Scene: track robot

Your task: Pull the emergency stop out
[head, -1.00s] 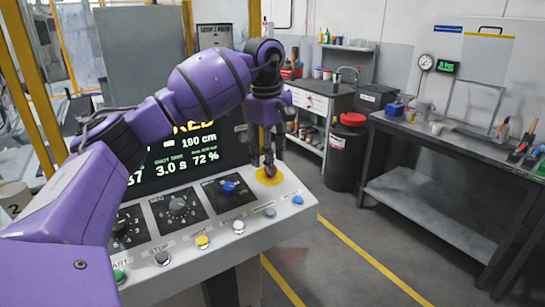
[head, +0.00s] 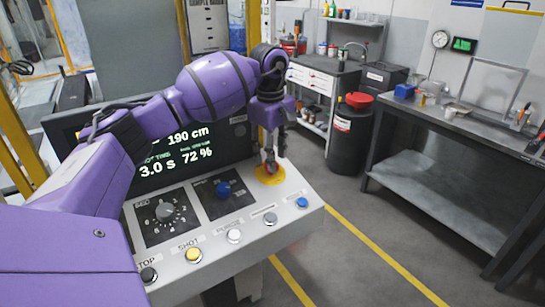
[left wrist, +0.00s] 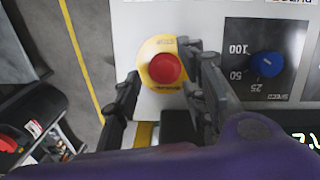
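The emergency stop is a red round button (left wrist: 165,68) on a yellow round plate (left wrist: 158,45) at the right end of the white control panel (head: 225,240). In the head view its yellow plate (head: 262,181) shows below my left gripper (head: 271,165), and a bit of red shows between the fingertips. In the left wrist view my left gripper (left wrist: 162,80) is open, with one finger on each side of the button. The right finger looks closer to it; I cannot tell whether either finger touches it. My right gripper is not in view.
A blue knob (head: 223,189) and a grey dial (head: 165,212) sit left of the stop, below a dark display (head: 190,150). Small buttons, such as a yellow one (head: 194,255), line the front edge. A grey workbench (head: 440,115) and a black bin (head: 350,135) stand apart to the right.

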